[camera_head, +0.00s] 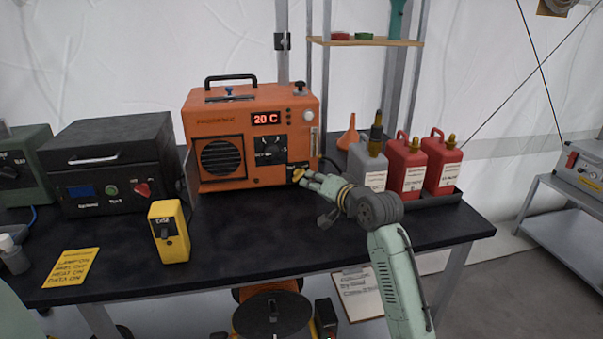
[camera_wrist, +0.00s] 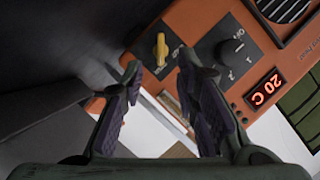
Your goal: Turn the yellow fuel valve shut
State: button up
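The orange heater unit (camera_head: 255,135) stands on the black table with a lit "20 C" display. Its yellow fuel valve (camera_head: 298,174) is low on the right of the front face. My gripper (camera_head: 306,178) is right at the valve and partly covers it. In the wrist view the yellow valve (camera_wrist: 161,48) shows as a small upright handle beside a black knob. My gripper (camera_wrist: 158,72) is open there, one finger to each side. The valve lies just beyond the fingertips, roughly between them. I cannot tell whether a finger touches it.
A grey can (camera_head: 368,168) and red cans (camera_head: 405,166) stand in a tray to the right, close to my arm. An orange funnel (camera_head: 348,136) is behind. A yellow box (camera_head: 169,232) and a black box (camera_head: 112,165) are left. The table's front middle is clear.

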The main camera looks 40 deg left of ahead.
aim_at(300, 177)
jog(key=p+x, duration=0.2)
jog(key=x, duration=0.6)
jog(key=shift+a, duration=0.1)
grip_shut()
